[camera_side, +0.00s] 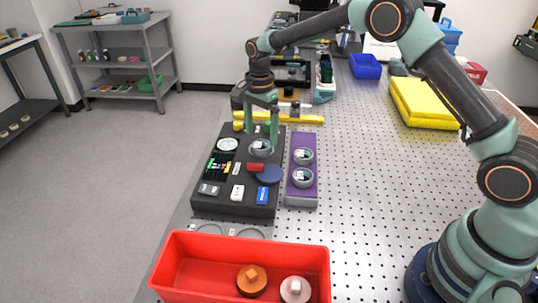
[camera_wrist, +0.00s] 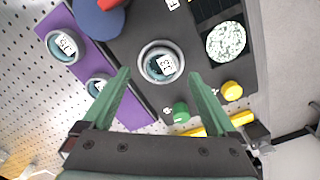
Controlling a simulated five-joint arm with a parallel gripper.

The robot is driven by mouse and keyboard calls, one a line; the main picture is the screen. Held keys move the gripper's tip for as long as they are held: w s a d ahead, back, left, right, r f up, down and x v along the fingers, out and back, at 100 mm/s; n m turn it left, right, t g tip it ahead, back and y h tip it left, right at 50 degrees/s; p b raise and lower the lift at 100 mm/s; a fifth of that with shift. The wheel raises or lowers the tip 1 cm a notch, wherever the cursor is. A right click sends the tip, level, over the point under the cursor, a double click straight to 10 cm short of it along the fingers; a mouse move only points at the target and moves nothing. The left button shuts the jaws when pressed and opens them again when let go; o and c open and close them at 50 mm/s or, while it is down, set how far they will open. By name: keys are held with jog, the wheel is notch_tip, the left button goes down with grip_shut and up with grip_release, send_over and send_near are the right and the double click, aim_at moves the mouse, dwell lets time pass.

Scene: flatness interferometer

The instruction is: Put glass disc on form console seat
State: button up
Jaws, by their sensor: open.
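A black console (camera_side: 235,206) lies on the perforated table. A grey ring seat (camera_wrist: 144,72) on it holds a labelled disc (camera_wrist: 162,66), seemingly the glass disc; the seat also shows in the side view (camera_side: 262,149). A purple tray (camera_side: 302,198) beside the console holds two more labelled discs in grey rings, one nearer the front (camera_side: 303,177) and one behind it (camera_side: 303,156). My gripper (camera_wrist: 160,74) is open, its fingers on either side of the seated disc in the wrist view. In the side view my gripper (camera_side: 262,133) is over the seat. Whether the fingers touch anything cannot be told.
A blue round piece (camera_side: 269,175) with a red block lies on the console in front of the seat. A speckled round plate (camera_side: 228,145), green knob (camera_wrist: 181,112) and yellow knob (camera_wrist: 232,91) are nearby. A red bin (camera_side: 195,277) stands in front.

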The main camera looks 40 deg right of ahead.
aim_at(261, 144)
jog(key=s+d+r+n+t, duration=0.1)
jog(key=s+r+n, duration=0.15)
jog(key=r, duration=0.55)
jog(key=s+d+r+n+t, duration=0.1)
jog(key=s+r+n, duration=0.15)
jog(key=r, duration=0.55)
jog(key=s+d+n+t, duration=0.3)
jog(key=s+n, duration=0.7)
jog(key=s, duration=0.9)
jog(key=shift+s+d+r+n+t, duration=0.2)
jog(key=shift+s+n+t, duration=0.1)
jog(key=shift+s+n, duration=0.1)
